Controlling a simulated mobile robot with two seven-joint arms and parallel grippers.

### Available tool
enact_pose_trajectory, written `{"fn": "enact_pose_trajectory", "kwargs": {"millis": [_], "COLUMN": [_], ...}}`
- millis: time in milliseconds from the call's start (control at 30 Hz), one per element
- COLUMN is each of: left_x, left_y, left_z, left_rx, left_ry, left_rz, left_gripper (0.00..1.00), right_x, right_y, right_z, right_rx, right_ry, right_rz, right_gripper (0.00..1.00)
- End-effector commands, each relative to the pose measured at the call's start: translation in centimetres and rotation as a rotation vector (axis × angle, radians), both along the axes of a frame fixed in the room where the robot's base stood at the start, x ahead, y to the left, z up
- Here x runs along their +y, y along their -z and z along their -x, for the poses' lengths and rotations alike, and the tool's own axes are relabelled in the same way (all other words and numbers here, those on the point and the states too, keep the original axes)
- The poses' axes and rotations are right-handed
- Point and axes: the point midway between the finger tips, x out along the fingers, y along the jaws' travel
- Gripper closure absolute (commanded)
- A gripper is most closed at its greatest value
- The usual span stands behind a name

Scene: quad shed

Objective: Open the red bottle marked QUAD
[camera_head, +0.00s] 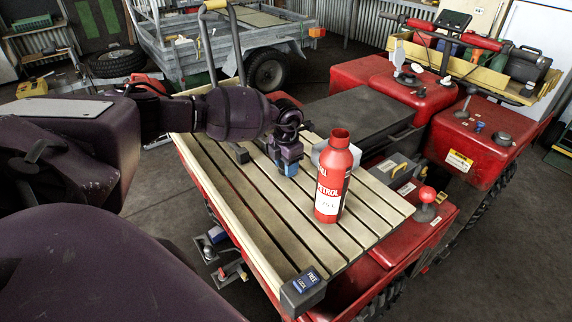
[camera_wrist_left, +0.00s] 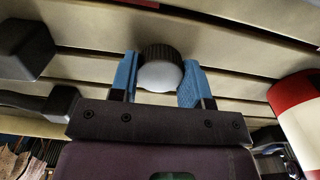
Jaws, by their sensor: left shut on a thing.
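The red bottle (camera_head: 331,180) stands upright on a slatted wooden deck (camera_head: 215,165). It has a white band with small marking that I cannot read; above it I make out "PETROL". Its neck looks open, with no cap on it. My left gripper (camera_head: 289,168) is left of the bottle, apart from it, low over the slats. In the left wrist view its blue fingers (camera_wrist_left: 160,80) are shut on a black ribbed cap (camera_wrist_left: 160,54) with a pale round face. The bottle shows there at the right edge (camera_wrist_left: 298,112). My right gripper is not in view.
A black block with a blue label (camera_head: 302,290) sits at the deck's near corner. A red knob (camera_head: 427,195) stands right of the deck. A dark seat (camera_head: 365,122) and red bodywork lie behind. The deck's near slats are clear.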

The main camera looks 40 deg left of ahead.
Motion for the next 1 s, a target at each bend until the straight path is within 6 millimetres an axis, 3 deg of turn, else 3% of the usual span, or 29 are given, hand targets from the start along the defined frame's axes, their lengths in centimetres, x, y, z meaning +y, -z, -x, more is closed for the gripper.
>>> {"fn": "enact_pose_trajectory", "kwargs": {"millis": [100, 133, 300, 667, 767, 1000], "left_x": [0.0, 0.0, 0.0, 0.0, 0.1, 0.1], "left_y": [0.4, 0.4, 0.3, -0.3, -1.4, -5.9], "left_z": [0.0, 0.0, 0.0, 0.0, -0.1, -0.1], "left_rx": [0.001, 0.001, 0.0, -0.001, -0.002, -0.002], "left_ry": [0.0, 0.0, 0.0, 0.0, 0.001, 0.001], "left_rz": [0.0, 0.0, 0.0, -0.001, -0.002, -0.001], "left_gripper": [0.85, 0.55, 0.31, 0.31, 0.31, 0.31], "right_x": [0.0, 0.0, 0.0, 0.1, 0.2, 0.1], "right_y": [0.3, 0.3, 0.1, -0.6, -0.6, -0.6], "right_z": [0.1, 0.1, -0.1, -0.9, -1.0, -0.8], "right_rx": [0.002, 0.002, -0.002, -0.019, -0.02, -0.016], "right_ry": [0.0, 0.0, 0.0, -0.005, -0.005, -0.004], "right_rz": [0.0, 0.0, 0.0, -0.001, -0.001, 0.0], "right_gripper": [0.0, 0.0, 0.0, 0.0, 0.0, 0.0]}}
